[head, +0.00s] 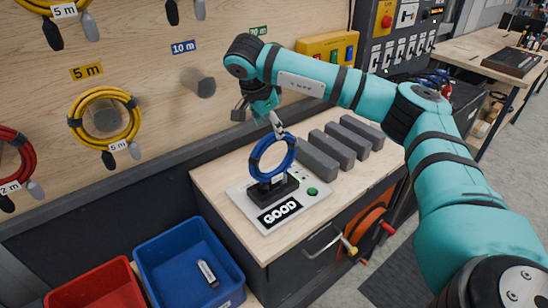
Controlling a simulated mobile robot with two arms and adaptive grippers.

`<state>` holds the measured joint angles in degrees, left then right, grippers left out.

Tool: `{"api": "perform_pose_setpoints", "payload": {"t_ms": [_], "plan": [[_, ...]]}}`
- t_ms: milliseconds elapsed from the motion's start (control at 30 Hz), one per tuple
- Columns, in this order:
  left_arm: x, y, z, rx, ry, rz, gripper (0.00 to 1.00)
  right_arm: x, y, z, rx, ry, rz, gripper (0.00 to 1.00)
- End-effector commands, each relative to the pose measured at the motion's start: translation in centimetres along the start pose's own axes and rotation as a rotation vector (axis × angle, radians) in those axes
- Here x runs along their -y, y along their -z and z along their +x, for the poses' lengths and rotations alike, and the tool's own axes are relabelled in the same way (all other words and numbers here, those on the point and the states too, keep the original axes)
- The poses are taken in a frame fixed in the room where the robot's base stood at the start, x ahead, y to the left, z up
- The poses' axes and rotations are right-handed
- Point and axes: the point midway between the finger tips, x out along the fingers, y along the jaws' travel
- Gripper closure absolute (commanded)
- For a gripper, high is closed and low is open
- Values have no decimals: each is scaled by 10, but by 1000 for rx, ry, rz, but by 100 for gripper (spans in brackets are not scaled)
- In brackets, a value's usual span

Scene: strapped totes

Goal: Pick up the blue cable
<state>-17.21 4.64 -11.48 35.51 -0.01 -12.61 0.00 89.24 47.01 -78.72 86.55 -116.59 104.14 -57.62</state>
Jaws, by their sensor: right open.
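The blue cable (253,162) is a coiled ring standing upright in a black holder on a tester (309,214) marked "GOOD". The tester sits on the wooden bench top. My right gripper (275,127) is just above the top of the coil, pointing down, with its jaws open. Whether its fingers touch the coil is hard to tell. My left gripper is not in view.
Several grey blocks (318,160) stand on the bench behind the tester. A blue bin (152,246) and a red bin (95,292) are at lower left. A yellow cable (77,124) and a red cable (24,165) hang on the wall panel.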

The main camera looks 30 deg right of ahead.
Motion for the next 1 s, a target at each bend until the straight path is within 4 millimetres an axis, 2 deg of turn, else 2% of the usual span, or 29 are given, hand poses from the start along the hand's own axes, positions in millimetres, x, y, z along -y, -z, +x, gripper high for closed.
{"api": "perform_pose_setpoints", "payload": {"t_ms": [167, 300, 500, 733, 1000], "plan": [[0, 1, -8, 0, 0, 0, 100, 0, 0, 10, 0, -2, 0, 43], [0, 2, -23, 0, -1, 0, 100, -1, -1, 30, 0, -4, -1, 43], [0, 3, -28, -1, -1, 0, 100, -1, -3, 54, 1, -1, 0, 43], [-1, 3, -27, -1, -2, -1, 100, -1, -3, 57, 1, 1, -1, 43], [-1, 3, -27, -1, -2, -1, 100, -1, -3, 56, 1, 1, -1, 77]]}}
